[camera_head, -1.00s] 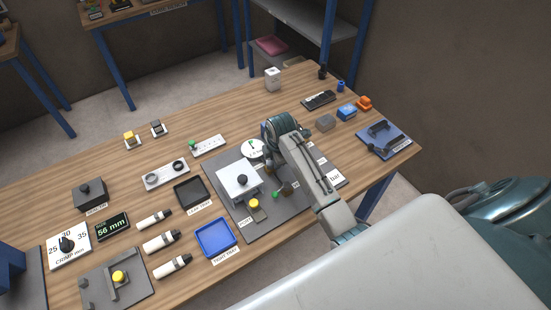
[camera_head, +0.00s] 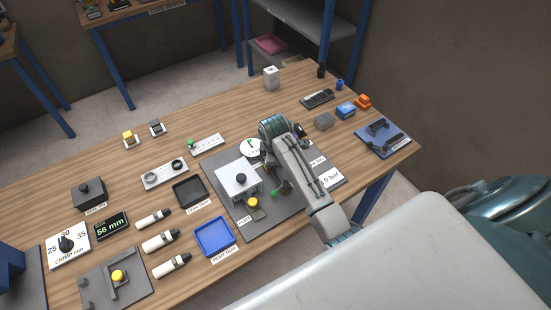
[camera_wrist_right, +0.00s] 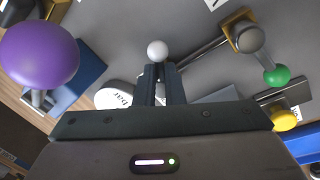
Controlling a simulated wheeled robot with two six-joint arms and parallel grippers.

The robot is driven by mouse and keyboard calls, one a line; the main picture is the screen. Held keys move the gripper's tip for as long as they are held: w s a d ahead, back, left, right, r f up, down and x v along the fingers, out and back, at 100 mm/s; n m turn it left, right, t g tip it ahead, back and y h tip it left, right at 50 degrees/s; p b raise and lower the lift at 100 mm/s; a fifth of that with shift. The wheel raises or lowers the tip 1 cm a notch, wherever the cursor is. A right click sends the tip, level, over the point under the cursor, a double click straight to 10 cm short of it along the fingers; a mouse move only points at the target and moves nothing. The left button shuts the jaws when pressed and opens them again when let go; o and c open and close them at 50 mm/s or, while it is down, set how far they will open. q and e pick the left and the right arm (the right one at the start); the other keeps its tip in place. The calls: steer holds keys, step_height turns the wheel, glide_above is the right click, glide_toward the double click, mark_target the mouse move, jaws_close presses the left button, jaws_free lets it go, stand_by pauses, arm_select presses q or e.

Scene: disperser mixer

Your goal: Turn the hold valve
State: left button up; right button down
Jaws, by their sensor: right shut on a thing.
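My right arm reaches over the grey fixture plate (camera_head: 240,225) in the head view, and its forearm and wrist hide the gripper and the parts below. In the right wrist view my right gripper (camera_wrist_right: 161,72) is shut on a white ball knob (camera_wrist_right: 157,51) at its fingertips. What the knob is mounted on is hidden, and I cannot read a hold valve label. A green-tipped lever (camera_wrist_right: 277,75) on a brass-coloured body sits at the right, apart from the fingers; its green tip also shows in the head view (camera_head: 273,195). My left gripper is not in view.
A large purple ball (camera_wrist_right: 40,54) is left of the fingers in the wrist view. A white "bar" dial (camera_wrist_right: 113,98) lies partly behind them. A yellow button (camera_head: 252,202), a white box (camera_head: 238,180) and a blue tray (camera_head: 214,237) stand left of the arm.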

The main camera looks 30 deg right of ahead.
steer(key=m, duration=0.3)
steer(key=a+m+h, duration=0.1)
steer(key=m, duration=0.2)
steer(key=shift+s+a+r+m+g, duration=0.1)
steer(key=shift+s+a+m+g, duration=0.1)
steer(key=shift+m+g, duration=0.15)
steer(key=shift+a+r+m+g, duration=0.15)
steer(key=shift+m+g, duration=0.1)
steer(key=shift+m, duration=0.85)
steer(key=shift+a+f+m+g, duration=0.1)
steer(key=shift+m+g, duration=0.1)
steer(key=shift+m, duration=0.85)
steer(key=shift+w+r, duration=0.1)
steer(key=c, duration=1.6)
jaws_free()
steer(key=shift+o, duration=0.3)
steer(key=shift+w+a+f, duration=0.1)
steer(key=shift+f, duration=0.1)
steer(key=shift+r, duration=0.1)
